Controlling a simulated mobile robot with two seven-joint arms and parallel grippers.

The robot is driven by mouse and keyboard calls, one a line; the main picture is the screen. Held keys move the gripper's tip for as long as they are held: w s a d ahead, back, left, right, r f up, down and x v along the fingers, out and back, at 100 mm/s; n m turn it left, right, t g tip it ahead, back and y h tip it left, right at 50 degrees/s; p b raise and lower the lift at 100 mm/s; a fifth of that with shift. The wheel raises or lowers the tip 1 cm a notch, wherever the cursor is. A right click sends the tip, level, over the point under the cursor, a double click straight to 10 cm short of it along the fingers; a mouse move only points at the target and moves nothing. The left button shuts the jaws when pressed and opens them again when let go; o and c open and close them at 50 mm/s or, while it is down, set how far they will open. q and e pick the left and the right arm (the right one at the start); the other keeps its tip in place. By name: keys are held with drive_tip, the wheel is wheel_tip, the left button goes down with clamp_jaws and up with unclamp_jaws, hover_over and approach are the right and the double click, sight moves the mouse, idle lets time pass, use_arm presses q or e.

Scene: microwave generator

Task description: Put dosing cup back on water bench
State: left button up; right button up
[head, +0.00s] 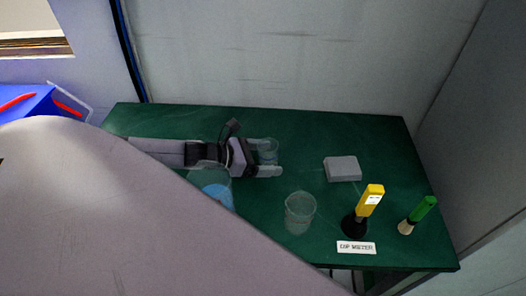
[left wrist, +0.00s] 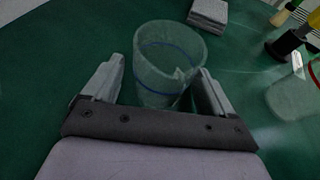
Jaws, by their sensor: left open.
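A clear dosing cup (head: 268,148) with a thin blue line stands on the green bench (head: 310,130). It also shows in the left wrist view (left wrist: 166,62), upright between my fingers. My left gripper (head: 272,158) is open around the cup, one finger on each side. In the left wrist view my gripper (left wrist: 160,76) shows the right finger close to the cup wall and a gap at the left finger. Whether either finger touches the cup I cannot tell. My right gripper is out of view.
A clear beaker (head: 300,214) stands front centre. A vessel with blue liquid (head: 214,194) is partly hidden by my arm. A grey block (head: 343,169), a yellow meter (head: 370,199) on a black base, a green-handled tool (head: 422,209) and a white label (head: 356,248) are at right.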

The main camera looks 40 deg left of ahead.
use_arm(q)
drive_tip(key=shift+r, duration=0.2)
drive_tip(key=shift+s+a, duration=0.15)
drive_tip(key=shift+s, duration=0.05)
drive_tip(key=v, duration=0.6)
drive_tip(key=shift+s+a, duration=0.15)
drive_tip(key=shift+s, duration=0.05)
drive_tip(key=shift+p+v, duration=0.35)
drive_tip(key=shift+v, duration=0.8)
drive_tip(key=shift+p+v, duration=0.55)
drive_tip(key=shift+v, duration=0.85)
drive_tip(key=shift+w+r, duration=0.1)
